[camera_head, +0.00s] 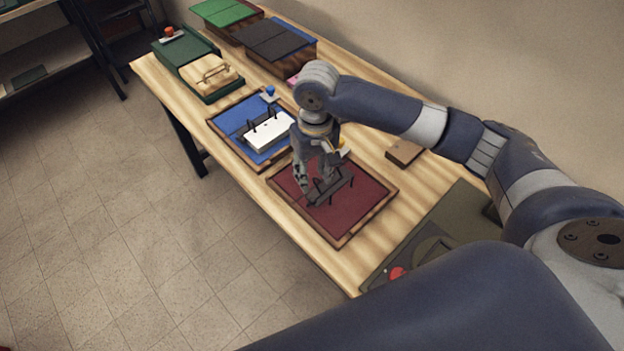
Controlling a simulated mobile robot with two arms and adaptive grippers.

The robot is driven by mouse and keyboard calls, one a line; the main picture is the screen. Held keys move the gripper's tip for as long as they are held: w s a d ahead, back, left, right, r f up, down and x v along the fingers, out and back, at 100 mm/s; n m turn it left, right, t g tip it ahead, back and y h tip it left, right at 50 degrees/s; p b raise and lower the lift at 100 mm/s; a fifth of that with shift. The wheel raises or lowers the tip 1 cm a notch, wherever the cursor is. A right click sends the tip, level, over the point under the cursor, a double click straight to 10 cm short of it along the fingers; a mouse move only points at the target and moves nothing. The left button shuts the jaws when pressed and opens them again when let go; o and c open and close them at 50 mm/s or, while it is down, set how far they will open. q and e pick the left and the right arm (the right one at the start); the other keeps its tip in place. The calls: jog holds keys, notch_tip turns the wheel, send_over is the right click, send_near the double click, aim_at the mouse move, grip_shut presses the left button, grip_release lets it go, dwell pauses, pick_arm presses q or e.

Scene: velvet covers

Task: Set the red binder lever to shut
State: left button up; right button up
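The red binder (368,193) lies open and flat on the wooden table, with a dark red inside and a wood-brown edge. A black ring mechanism (343,187) with upright prongs runs across its middle. My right gripper (316,194) points down over the left part of this mechanism, at or very close to it. Its fingers hide part of the mechanism, so I cannot make out the lever or its position. I cannot tell whether the fingers are apart or closed on something. My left gripper is not in view.
A blue binder (229,119) with white paper (268,134) lies just left of the red one. A green box, dark boxes and a green folder (222,12) stand farther back. A brown block (403,152) and an olive board with a red knob (397,273) lie to the right.

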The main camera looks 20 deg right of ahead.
aim_at(313, 199)
jog(key=shift+s+a+f+p, duration=0.15)
jog(key=shift+s+f, duration=0.3)
jog(key=shift+f, duration=0.05)
jog(key=shift+s+a+f+p, duration=0.15)
jog(key=shift+s+f, duration=0.25)
jog(key=shift+f, duration=0.1)
jog(key=f, duration=0.4)
jog(key=f+p, duration=0.1)
jog(key=f, duration=0.2)
jog(key=shift+w, duration=0.35)
jog(key=shift+s+f, duration=0.15)
jog(key=shift+f, duration=0.3)
grip_shut()
